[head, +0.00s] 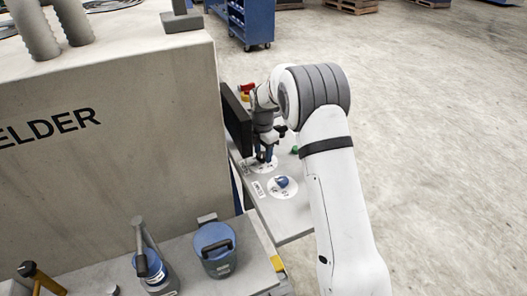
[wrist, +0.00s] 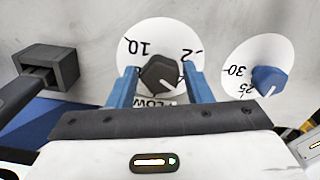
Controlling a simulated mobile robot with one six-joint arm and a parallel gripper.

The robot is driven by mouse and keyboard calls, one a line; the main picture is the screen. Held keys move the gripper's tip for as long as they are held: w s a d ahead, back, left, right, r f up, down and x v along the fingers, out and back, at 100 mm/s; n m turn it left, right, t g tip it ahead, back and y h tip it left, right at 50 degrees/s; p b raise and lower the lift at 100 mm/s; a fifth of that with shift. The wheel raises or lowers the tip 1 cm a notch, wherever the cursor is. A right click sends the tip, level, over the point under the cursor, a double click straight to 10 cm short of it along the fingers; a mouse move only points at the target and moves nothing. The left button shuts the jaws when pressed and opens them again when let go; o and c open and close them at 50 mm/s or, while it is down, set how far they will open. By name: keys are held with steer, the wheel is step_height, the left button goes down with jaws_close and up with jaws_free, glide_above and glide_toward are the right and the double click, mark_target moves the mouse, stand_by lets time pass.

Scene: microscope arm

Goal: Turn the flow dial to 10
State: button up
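The flow dial is a white round plate (wrist: 160,38) with a dark faceted knob (wrist: 162,73). The figures 10 at left and 2 at right show on it, and the knob's thin white pointer line points to the lower right. Part of a label reading "LOW" shows below the knob, partly covered. My gripper (wrist: 161,68) has its blue fingers either side of the knob, apart, with a slim gap at the left; contact at the right is unclear. In the head view my gripper (head: 266,152) reaches down over the dial plate, mostly hiding the knob.
A second dial with a blue knob (wrist: 268,80) and figures 30 and 25 sits close at right; its knob also shows in the head view (head: 282,182). A dark bracket (wrist: 47,68) stands at left. A dark upright panel (head: 236,122) stands beside my gripper.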

steer(key=c, duration=0.7)
steer(key=shift+o, duration=0.2)
steer(key=m+b, duration=0.2)
steer(key=m, duration=0.3)
steer(key=shift+s+f+m+b, duration=0.1)
steer(key=shift+m+b, duration=0.2)
steer(key=m+b, duration=0.1)
steer(key=m, duration=0.4)
steer(key=shift+s, duration=0.1)
steer(key=o, duration=1)
